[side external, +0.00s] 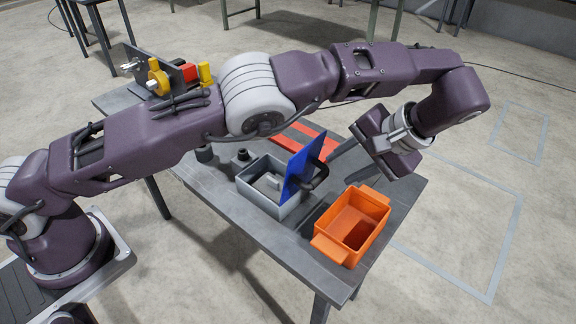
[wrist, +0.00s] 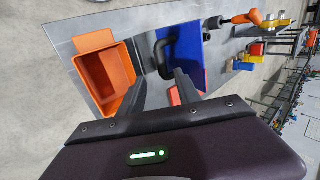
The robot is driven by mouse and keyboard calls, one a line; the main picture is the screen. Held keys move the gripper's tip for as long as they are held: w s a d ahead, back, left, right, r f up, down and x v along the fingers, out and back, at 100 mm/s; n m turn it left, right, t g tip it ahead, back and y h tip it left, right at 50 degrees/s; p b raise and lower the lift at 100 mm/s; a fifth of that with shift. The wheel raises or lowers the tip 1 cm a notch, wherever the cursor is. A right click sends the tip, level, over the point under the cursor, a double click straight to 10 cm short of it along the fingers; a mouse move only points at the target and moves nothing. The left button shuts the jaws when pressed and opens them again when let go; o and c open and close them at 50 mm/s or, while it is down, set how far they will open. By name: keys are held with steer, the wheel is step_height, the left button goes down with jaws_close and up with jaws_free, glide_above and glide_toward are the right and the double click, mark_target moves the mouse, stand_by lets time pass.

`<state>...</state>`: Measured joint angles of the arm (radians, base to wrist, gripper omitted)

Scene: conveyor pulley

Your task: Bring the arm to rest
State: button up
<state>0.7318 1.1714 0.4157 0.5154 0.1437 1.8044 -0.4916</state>
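My gripper (side external: 352,163) hangs over the right end of the grey table (side external: 195,178), above and behind the orange bin. In the wrist view its two dark fingers (wrist: 166,82) stand apart with nothing seen between them, so it looks open and empty. In the side view the fingertips are hard to make out against the table. My arm stretches across the scene from the lower left, over the table, with the hand tilted down at the right.
An open orange bin (side external: 356,222), which looks empty, stands near the table's right edge. Left of it is a grey bin (side external: 262,205) with a blue panel (side external: 297,178) with a dark handle tilted over it. Red strips (side external: 322,140) lie behind. Yellow and red parts (side external: 190,72) stand at the far left.

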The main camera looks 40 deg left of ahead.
steer(key=s+a+r+n+h, duration=0.15)
steer(key=a+r+h, duration=0.25)
steer(key=a+r, duration=0.75)
steer(key=s+a+r+t+h, duration=0.2)
steer(key=s+a+r, duration=0.2)
steer(key=s+r, duration=0.35)
steer(key=s+a+f+t, duration=0.1)
steer(key=s+f+t, duration=0.1)
steer(key=s, duration=0.7)
steer(key=s+a+f+m+t+h, duration=0.1)
steer(key=s+a+f, duration=0.1)
steer(key=s, duration=0.8)
steer(key=shift+a+f+t, duration=0.25)
steer(key=shift+f+t, duration=0.15)
